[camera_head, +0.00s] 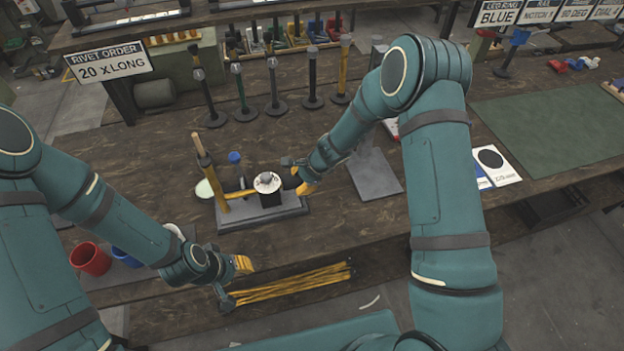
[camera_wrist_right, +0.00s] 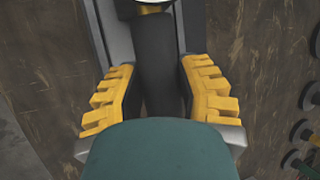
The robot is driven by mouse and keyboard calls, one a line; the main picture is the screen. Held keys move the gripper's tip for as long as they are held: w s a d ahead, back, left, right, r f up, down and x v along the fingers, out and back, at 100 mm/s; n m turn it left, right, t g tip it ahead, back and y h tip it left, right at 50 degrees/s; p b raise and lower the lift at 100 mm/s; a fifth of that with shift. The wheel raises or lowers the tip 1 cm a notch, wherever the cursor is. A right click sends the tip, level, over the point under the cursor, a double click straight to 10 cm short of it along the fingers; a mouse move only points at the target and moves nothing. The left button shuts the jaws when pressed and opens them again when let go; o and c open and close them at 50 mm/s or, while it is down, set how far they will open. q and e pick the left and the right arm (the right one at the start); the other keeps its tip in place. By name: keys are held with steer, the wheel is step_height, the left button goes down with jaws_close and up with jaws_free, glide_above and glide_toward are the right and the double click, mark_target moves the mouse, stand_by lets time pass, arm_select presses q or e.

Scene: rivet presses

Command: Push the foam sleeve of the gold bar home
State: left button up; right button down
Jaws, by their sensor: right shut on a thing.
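A gold bar (camera_head: 238,194) lies level across a grey fixture, passing toward a black cylinder with a white round top (camera_head: 267,182). In the right wrist view, a short gold part (camera_wrist_right: 154,9) shows at the top edge, with the dark foam sleeve (camera_wrist_right: 160,65) running down from it. My right gripper (camera_head: 301,180) is at the fixture's right end. In the wrist view its yellow-padded fingers (camera_wrist_right: 160,95) lie on both sides of the sleeve, shut on it. The sleeve's near end is hidden by my gripper.
Several loose gold bars (camera_head: 290,285) lie in front. Red (camera_head: 90,259) and blue cups (camera_head: 127,257) stand at left; several dark-based upright tools (camera_head: 275,90) stand behind.

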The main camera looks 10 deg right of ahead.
steer(key=shift+s+a, duration=0.15)
steer(key=c, duration=0.5)
jaws_free()
steer(key=shift+c, duration=0.2)
steer(key=shift+r, duration=0.1)
steer(key=shift+d+r, duration=0.25)
steer(key=shift+r, duration=0.05)
steer(key=v, duration=1.1)
